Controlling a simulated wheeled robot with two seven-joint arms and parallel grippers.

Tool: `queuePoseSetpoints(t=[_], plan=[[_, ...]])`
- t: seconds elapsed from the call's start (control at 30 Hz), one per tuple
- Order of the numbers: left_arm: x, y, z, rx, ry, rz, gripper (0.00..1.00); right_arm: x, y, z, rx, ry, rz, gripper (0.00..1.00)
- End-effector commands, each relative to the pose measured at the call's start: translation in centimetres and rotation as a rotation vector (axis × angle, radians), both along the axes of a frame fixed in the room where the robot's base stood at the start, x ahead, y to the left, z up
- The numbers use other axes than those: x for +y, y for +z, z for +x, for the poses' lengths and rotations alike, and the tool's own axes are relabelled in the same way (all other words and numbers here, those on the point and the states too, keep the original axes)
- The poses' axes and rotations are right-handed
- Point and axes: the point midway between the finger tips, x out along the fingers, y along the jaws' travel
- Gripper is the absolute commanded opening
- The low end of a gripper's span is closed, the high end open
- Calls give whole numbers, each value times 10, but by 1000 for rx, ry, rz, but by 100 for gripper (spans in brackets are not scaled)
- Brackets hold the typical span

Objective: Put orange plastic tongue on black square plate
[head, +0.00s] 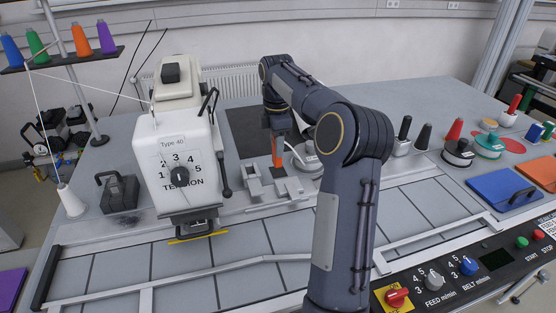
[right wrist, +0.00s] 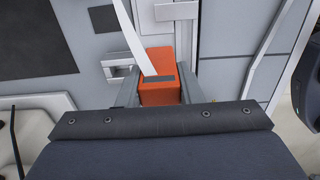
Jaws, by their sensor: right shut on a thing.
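The orange plastic tongue (head: 277,152) is upright between the fingers of my right gripper (head: 278,136), near the middle of the head view. In the right wrist view the orange tongue (right wrist: 158,62) sits between the two grey fingers, with a pale strip crossing in front of it. The right gripper is shut on it. A black square plate (head: 243,128) lies flat on the table behind and left of the gripper; the arm hides its right part. Whether the tongue's lower end touches the grey fixture below cannot be told. My left gripper is out of view.
Grey metal blocks (head: 285,187) stand just below the tongue. The white machine head (head: 180,150) marked "Tension" stands to the left. A round white-grey piece (head: 308,158) lies close on the right. A control panel (head: 470,270) fills the front right.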

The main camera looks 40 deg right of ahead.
Motion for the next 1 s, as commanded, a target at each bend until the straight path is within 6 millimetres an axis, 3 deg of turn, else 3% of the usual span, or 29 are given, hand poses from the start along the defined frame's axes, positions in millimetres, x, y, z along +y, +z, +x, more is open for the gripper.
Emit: queuePoseSetpoints(t=[0.03, 0.23, 0.4, 0.73, 1.0], plan=[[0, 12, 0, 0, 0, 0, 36, -10, -3, 10, 4, -3, 3, 9], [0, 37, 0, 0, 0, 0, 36, -46, -24, 44, 3, -3, 3, 9], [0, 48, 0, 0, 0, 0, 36, -65, -58, 61, 3, -2, 3, 9], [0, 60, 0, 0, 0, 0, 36, -82, -86, 76, 2, -2, 1, 9], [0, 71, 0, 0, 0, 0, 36, -81, -116, 75, 0, 0, 1, 9]])
